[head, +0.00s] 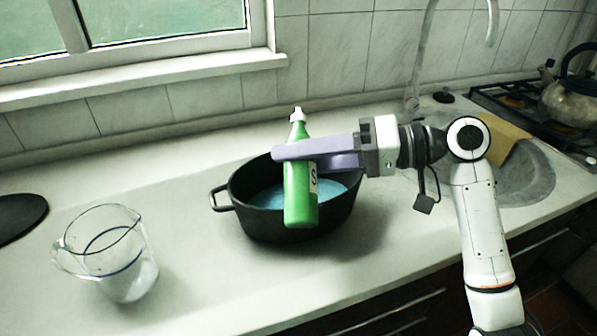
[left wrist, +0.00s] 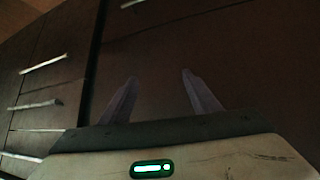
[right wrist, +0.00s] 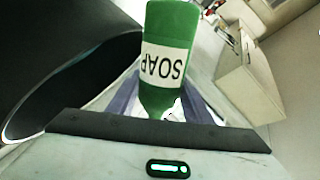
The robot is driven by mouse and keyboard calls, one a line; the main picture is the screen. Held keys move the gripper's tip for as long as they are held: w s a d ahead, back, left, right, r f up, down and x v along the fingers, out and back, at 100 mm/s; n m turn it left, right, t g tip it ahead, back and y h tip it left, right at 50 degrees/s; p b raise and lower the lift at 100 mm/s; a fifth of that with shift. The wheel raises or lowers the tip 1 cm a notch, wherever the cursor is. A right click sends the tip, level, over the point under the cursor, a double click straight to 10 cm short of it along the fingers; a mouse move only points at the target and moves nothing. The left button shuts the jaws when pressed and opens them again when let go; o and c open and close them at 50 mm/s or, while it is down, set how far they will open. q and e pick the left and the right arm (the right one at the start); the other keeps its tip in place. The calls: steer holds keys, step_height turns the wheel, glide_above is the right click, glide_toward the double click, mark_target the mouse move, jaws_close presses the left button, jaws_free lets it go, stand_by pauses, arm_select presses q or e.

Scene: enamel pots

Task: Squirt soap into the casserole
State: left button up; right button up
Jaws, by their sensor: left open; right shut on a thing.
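A green soap bottle (head: 298,193) with a white cap is held nearly upright, cap up, in the head view. My right gripper (head: 300,157) is shut on it from the right, below the cap. Its SOAP label (right wrist: 163,66) reads upside down in the right wrist view. The black oval casserole (head: 255,223) stands on the counter with blue liquid (head: 268,198) inside. The bottle overlaps its front wall in the head view; I cannot tell their exact gap. My left gripper (left wrist: 159,78) is open and empty, facing dark cabinet fronts, and is outside the head view.
A glass measuring jug (head: 112,252) and a dark round item (head: 20,215) stand on the counter at left. A sink (head: 525,180), faucet (head: 420,60), and stove with a kettle (head: 570,100) are at right. The front counter between jug and casserole is clear.

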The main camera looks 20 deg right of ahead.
steer(key=shift+s+a+f+m, duration=0.1)
steer(key=shift+s+f+m, duration=0.15)
steer(key=shift+f+m, duration=0.35)
stand_by(1.6)
steer(key=shift+s+f+m+g+p, duration=0.25)
steer(key=shift+m+g+p, duration=0.25)
steer(key=shift+p, duration=0.35)
stand_by(2.1)
steer(key=shift+s+a+r+m+g+p, duration=0.1)
steer(key=shift+s+r+m+g+p, duration=0.2)
steer(key=shift+p, duration=0.85)
steer(key=shift+s+a+r+m+p, duration=0.1)
steer(key=shift+r+m+p, duration=0.25)
steer(key=shift+p, duration=0.8)
stand_by(0.6)
